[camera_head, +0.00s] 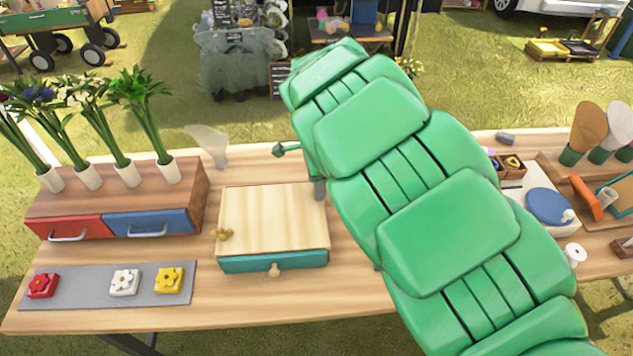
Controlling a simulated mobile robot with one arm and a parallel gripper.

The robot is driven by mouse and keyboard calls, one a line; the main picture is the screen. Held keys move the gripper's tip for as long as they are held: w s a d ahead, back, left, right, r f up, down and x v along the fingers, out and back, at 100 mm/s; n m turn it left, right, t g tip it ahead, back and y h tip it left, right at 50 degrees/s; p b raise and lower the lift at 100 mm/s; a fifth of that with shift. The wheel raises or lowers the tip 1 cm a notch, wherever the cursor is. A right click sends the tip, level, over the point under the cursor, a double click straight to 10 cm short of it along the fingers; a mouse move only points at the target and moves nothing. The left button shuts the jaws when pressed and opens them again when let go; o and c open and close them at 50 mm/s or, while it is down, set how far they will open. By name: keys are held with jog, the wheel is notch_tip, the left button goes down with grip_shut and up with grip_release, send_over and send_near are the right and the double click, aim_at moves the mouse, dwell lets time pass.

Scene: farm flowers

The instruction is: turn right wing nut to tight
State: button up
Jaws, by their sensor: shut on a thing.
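One brass wing nut (222,234) sits on the board's left edge. My green arm comes in from the lower right and covers the area right of the board. A small grey part of my gripper (319,188) shows at the board's far right corner, pointing down. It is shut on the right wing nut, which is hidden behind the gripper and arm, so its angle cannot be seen.
A wooden stand with red and blue drawers (150,222) and several flower tubes is at the left. A grey mat (60,290) holds three flower blocks. A translucent scoop-like object (210,143) stands behind.

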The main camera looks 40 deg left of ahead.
jog(key=shift+r+m, duration=0.1)
jog(key=shift+m, duration=0.2)
jog(key=o, duration=1.1)
jog(key=shift+c, duration=0.2)
jog(key=shift+r, duration=3.85)
